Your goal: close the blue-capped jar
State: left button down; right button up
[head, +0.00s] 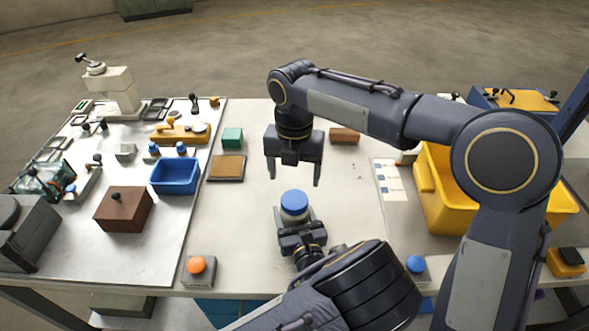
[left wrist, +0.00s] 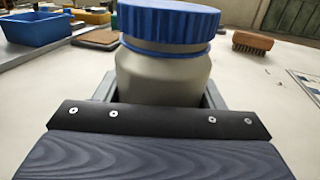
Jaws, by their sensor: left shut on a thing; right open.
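The jar (head: 295,215) stands upright on the bench's middle, with a grey body and a blue cap (head: 293,200) on top. My left gripper (head: 299,226) is shut on the jar's body from the near side. In the left wrist view the jar (left wrist: 162,78) sits between the fingers, and the ribbed blue cap (left wrist: 168,20) rests above a thin blue ring at the neck. I cannot tell whether the cap is tight. My right gripper (head: 294,176) is open and empty, pointing down just above and beyond the cap, apart from it.
A blue bin (head: 175,177), brown block (head: 123,212) and green block (head: 232,138) lie to the left. A brush (head: 344,136) lies behind. A yellow bin (head: 440,205) stands right. Orange (head: 196,265) and blue (head: 416,264) buttons sit at the front edge. Bench around the jar is clear.

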aim_at(294, 199)
jog(key=shift+r+n, duration=0.15)
jog(key=shift+n, duration=1.05)
jog(key=shift+f, duration=4.05)
